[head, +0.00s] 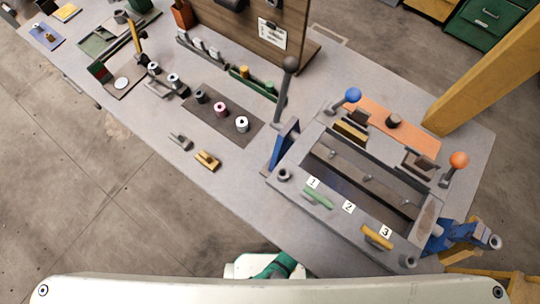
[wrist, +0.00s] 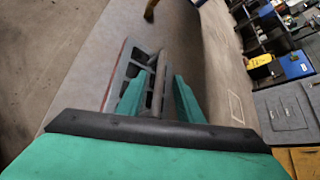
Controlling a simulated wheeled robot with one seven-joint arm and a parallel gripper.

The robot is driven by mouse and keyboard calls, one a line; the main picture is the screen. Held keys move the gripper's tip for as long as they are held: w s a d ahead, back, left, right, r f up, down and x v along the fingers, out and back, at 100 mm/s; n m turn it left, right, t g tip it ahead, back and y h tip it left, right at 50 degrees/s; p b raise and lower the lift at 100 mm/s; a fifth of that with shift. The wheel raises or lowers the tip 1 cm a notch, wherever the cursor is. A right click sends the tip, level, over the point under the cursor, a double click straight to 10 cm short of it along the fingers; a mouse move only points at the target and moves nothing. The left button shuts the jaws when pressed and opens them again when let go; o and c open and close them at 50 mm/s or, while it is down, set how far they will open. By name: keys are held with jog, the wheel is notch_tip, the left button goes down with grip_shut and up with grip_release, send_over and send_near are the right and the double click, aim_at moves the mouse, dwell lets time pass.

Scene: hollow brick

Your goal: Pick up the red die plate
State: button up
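I cannot make out a red die plate for certain. In the head view a small red patch (head: 98,71) shows on a board at the far left of the bench, and an orange-red flat panel (head: 420,134) lies along the back of the machine. My gripper (head: 277,266) shows only in part at the bottom, by the bench's front edge. In the wrist view my gripper's green fingers (wrist: 160,85) stand apart.
The grey machine (head: 365,180) with numbered labels, levers and ball knobs fills the bench's right part. A dark mat (head: 210,118) bears several small cylinders. A yellow-handled piece (head: 207,160) and a grey one (head: 180,141) lie before it.

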jog(key=shift+w+a+f, duration=0.2)
jog(key=shift+w, duration=0.05)
jog(key=shift+c, duration=0.6)
jog(key=shift+s, duration=0.15)
grip_shut()
jog(key=shift+d+r, duration=0.1)
jog(key=shift+r, duration=0.05)
dwell(0.4)
